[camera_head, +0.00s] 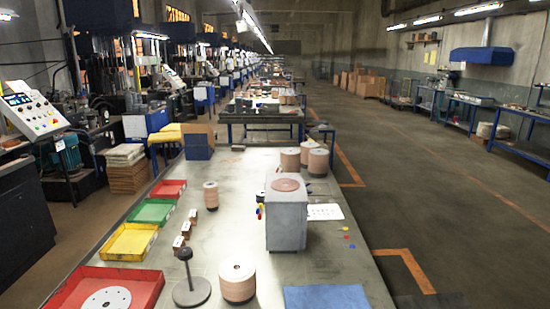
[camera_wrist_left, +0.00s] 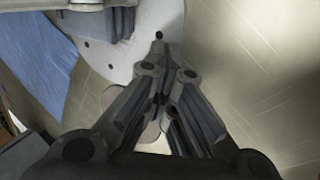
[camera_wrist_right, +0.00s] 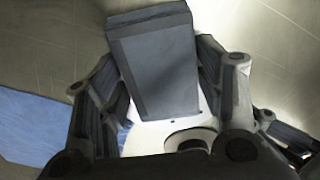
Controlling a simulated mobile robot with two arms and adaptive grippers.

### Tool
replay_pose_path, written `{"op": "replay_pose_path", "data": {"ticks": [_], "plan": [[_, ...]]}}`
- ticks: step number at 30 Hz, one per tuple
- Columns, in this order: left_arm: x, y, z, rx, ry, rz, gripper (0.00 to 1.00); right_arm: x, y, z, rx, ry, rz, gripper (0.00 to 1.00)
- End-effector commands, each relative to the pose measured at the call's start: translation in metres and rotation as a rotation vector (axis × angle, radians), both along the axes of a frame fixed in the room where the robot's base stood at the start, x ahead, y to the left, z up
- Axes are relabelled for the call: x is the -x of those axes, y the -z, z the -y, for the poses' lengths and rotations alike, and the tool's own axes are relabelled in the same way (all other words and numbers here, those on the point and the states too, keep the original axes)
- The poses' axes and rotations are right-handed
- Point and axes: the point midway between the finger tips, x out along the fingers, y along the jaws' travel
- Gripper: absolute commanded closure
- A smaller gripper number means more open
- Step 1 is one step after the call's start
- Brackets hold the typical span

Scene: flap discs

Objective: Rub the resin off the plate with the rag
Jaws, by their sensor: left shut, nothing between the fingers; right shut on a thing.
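My right gripper (camera_wrist_right: 165,85) is shut on a dark grey rectangular pad (camera_wrist_right: 155,65), which may be the rag, folded; I cannot tell for sure. Under it lies a pale round plate (camera_wrist_right: 150,138) with small holes and a larger opening in the middle, partly hidden. In the left wrist view the plate (camera_wrist_left: 160,20) also shows, with several dark holes. My left gripper (camera_wrist_left: 159,42) is shut and empty, its tips over the plate. I cannot make out resin on it. The head view shows neither gripper.
A blue cloth or mat (camera_head: 327,297) lies at the table's near edge. A red tray (camera_head: 147,284) holds a similar perforated disc. Green and yellow trays line the left edge.

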Motion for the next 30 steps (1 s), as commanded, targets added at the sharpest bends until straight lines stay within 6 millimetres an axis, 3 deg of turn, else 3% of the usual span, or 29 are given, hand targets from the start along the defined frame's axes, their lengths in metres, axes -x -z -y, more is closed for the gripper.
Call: {"op": "replay_pose_path", "data": {"ticks": [7,30], "plan": [[0.001,0.001,0.0,-0.001,0.0,-0.002,1.0,0.003,-0.001,0.0,0.0,0.003,0.002,0.66],[0.001,0.001,0.0,-0.001,0.0,-0.002,1.0,-0.05,0.0,0.005,-0.001,0.003,0.004,0.66]]}}
